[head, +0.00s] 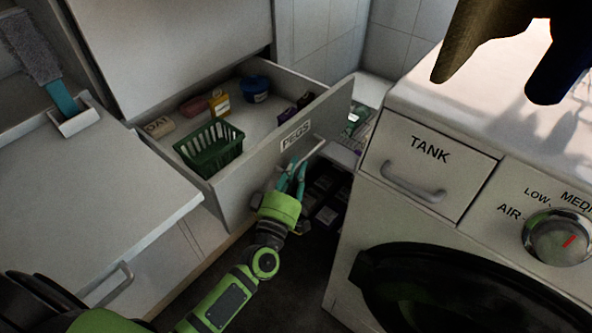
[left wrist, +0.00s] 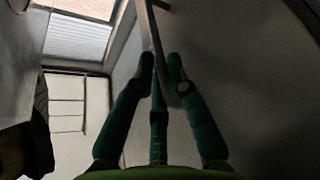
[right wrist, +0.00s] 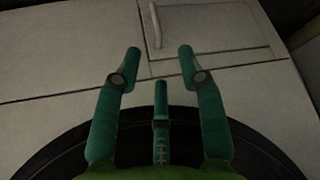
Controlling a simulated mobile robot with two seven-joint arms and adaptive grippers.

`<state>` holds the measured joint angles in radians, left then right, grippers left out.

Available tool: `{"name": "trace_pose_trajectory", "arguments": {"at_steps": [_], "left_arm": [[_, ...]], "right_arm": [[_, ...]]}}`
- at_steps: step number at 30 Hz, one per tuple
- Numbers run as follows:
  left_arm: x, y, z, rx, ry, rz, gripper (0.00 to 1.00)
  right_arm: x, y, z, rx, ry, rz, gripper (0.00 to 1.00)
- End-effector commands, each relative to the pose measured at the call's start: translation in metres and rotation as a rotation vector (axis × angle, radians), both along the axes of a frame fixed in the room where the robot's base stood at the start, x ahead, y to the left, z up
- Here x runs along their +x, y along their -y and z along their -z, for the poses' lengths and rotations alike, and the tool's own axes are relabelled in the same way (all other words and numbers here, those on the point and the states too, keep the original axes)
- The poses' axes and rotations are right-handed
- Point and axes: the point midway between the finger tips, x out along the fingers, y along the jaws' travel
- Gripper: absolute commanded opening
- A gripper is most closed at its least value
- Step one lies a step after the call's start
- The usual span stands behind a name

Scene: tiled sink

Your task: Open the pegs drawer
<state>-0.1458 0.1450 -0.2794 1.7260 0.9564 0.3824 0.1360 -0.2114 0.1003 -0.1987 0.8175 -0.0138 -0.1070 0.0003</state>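The pegs drawer (head: 250,175), labelled PEGS, stands pulled out from the white cabinet with its inside showing. Its bar handle (head: 311,150) is on the front panel, right of the label. My left gripper (head: 297,166) is at this handle. In the left wrist view the fingers (left wrist: 161,64) are close together with the handle bar (left wrist: 157,35) between them. My right gripper (right wrist: 157,60) shows only in the right wrist view. Its fingers are apart and empty, in front of a white machine front with a small handle (right wrist: 154,25).
The drawer holds a green basket (head: 209,148), a blue tub (head: 254,88) and several small packs. The white machine with a TANK drawer (head: 427,165) stands close on the right. A dark floor gap lies between it and the drawer.

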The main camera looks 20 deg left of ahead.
Motion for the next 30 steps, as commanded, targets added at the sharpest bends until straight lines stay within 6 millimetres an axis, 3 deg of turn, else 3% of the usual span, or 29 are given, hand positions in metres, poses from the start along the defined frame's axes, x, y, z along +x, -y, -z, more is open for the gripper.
{"name": "trace_pose_trajectory", "arguments": {"at_steps": [8, 16, 25, 26, 27, 30], "left_arm": [[-0.004, 0.009, 0.009, -0.002, -0.021, 0.009, 0.00], [-0.015, 0.038, 0.011, -0.003, -0.027, 0.011, 0.00], [-0.016, 0.040, 0.012, -0.003, -0.027, 0.011, 0.00], [-0.016, 0.039, 0.012, -0.003, -0.027, 0.010, 0.23], [-0.016, 0.039, 0.012, -0.003, -0.027, 0.010, 0.33], [-0.016, 0.039, 0.011, -0.002, -0.024, 0.009, 0.33]], "right_arm": [[0.000, 0.000, -0.001, 0.000, -0.002, 0.000, 0.40], [-0.012, 0.002, -0.003, -0.005, -0.031, 0.002, 0.40], [-0.033, 0.004, 0.005, -0.010, -0.071, 0.003, 0.40], [-0.034, 0.004, 0.005, -0.010, -0.071, 0.003, 0.40], [-0.034, 0.004, 0.005, -0.009, -0.072, 0.004, 0.40], [-0.033, 0.003, 0.005, -0.008, -0.070, 0.004, 0.40]]}}
